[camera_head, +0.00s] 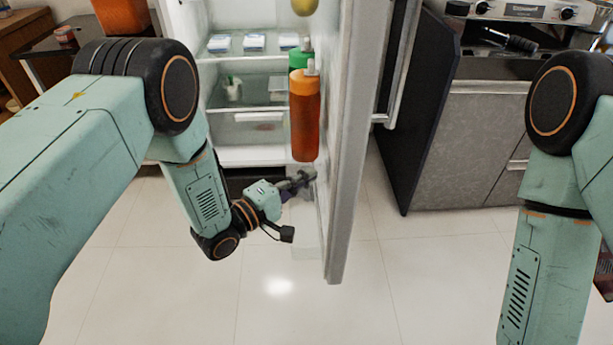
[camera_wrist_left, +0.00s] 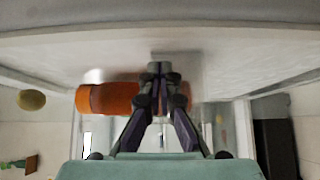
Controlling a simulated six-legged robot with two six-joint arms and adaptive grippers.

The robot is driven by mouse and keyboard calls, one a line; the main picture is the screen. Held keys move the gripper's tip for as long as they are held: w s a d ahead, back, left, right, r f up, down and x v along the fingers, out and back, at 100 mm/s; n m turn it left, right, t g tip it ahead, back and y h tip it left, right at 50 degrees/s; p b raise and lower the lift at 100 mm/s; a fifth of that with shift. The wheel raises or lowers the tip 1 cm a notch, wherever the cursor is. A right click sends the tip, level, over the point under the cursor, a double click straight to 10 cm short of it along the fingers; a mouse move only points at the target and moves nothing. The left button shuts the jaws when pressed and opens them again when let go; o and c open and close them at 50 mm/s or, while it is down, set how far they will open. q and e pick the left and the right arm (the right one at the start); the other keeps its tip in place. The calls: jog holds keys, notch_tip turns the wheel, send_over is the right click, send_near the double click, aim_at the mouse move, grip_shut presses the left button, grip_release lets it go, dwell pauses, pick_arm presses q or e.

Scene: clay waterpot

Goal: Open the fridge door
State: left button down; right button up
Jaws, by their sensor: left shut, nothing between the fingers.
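My left gripper (camera_head: 305,178) is at the inner side of the door, low down, just below an orange bottle in the door rack. In the left wrist view its fingers (camera_wrist_left: 155,75) are together and empty, close to the door's inner face (camera_wrist_left: 220,55); I cannot tell if they touch it. My right gripper is out of view; only my right arm shows.
An orange bottle (camera_head: 305,115) and a green-capped one (camera_head: 299,57) stand in the door rack. A grey cabinet with a stove (camera_head: 480,140) stands to the right of the door. The tiled floor (camera_head: 270,290) in front is clear.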

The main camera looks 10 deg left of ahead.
pick_arm(q)
jog(key=s+p, duration=0.2)
jog(key=s, duration=0.8)
jog(key=shift+a+p, duration=0.35)
jog(key=shift+a, duration=0.1)
jog(key=s+a+f+m+g+y, duration=0.3)
jog(key=s+f+y, duration=0.1)
jog(key=f, duration=0.2)
jog(key=s+a+f+m+g+y, duration=0.2)
jog(key=s+a+f+m+y, duration=0.15)
jog(key=f, duration=0.35)
jog(key=s+a+m+g+y, duration=0.1)
jog(key=s+a+g, duration=0.3)
jog(key=s, duration=0.6)
jog(key=s+a+m+g+y, duration=0.1)
jog(key=s+a+g+y, duration=0.2)
jog(key=s, duration=0.7)
jog(key=a+g, duration=0.1)
jog(key=a, duration=0.1)
jog(key=shift+s+a+r+m, duration=0.2)
jog(key=shift+s+a+m, duration=0.1)
jog(key=shift+s+m, duration=0.05)
